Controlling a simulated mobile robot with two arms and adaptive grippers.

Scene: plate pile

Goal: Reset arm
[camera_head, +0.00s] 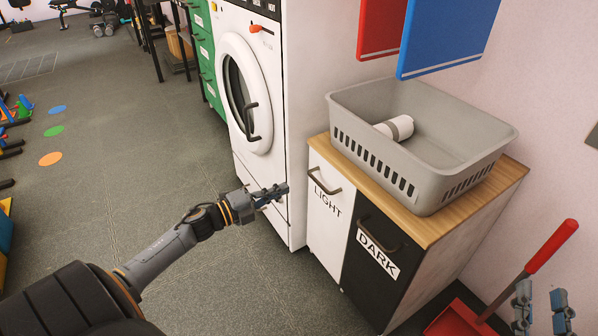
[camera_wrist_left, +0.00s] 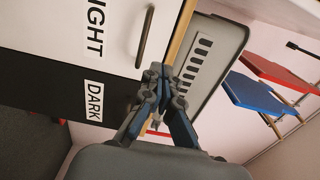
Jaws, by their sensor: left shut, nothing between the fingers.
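My left gripper (camera_head: 275,194) reaches in from the lower left, in front of the lower part of the white washing machine and left of the LIGHT door. Its fingers are together with nothing between them. In the left wrist view its closed fingertips (camera_wrist_left: 160,76) stand in front of the cabinet and basket, apart from them as far as I can tell. My right gripper (camera_head: 541,306) shows only at the lower right edge, its two blue-grey fingers spread apart with nothing between them. The rest of my right arm is out of view.
The washing machine (camera_head: 222,80) stands beside a cabinet with a LIGHT door (camera_head: 325,225) and a DARK door (camera_head: 366,285). A grey basket (camera_head: 425,180) on top holds a white rolled item (camera_head: 398,127). A red dustpan (camera_head: 460,322) is near my right gripper.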

